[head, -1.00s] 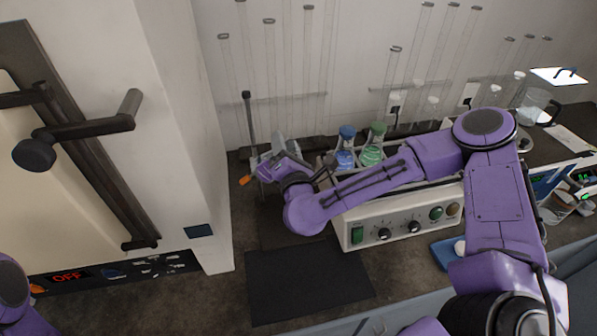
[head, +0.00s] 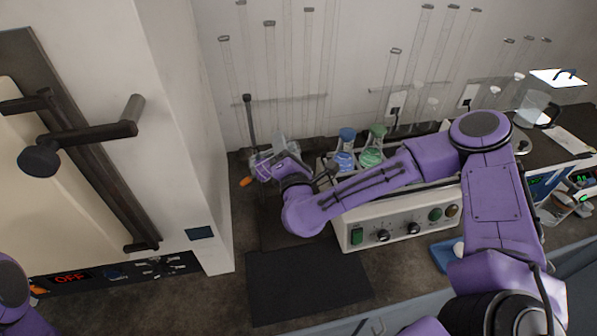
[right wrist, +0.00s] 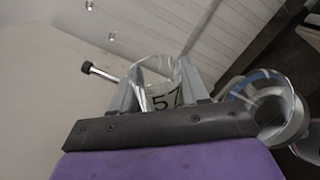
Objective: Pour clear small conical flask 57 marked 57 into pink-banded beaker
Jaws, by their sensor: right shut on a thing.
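My right gripper (head: 268,162) is at the back left of the bench, left of the white hotplate. In the right wrist view its fingers (right wrist: 160,80) are shut on a clear glass vessel, the small conical flask 57 (right wrist: 161,97). Dark digits show on its wall, a 5 and part of a second digit. In the head view the flask is hard to make out among the grey fingers. My left gripper is out of view; only a purple piece of my left arm shows at the lower left.
A dark rod (head: 250,120) stands behind the gripper. A bare black mat (head: 308,283) lies in front. A white cabinet (head: 180,110) stands left.

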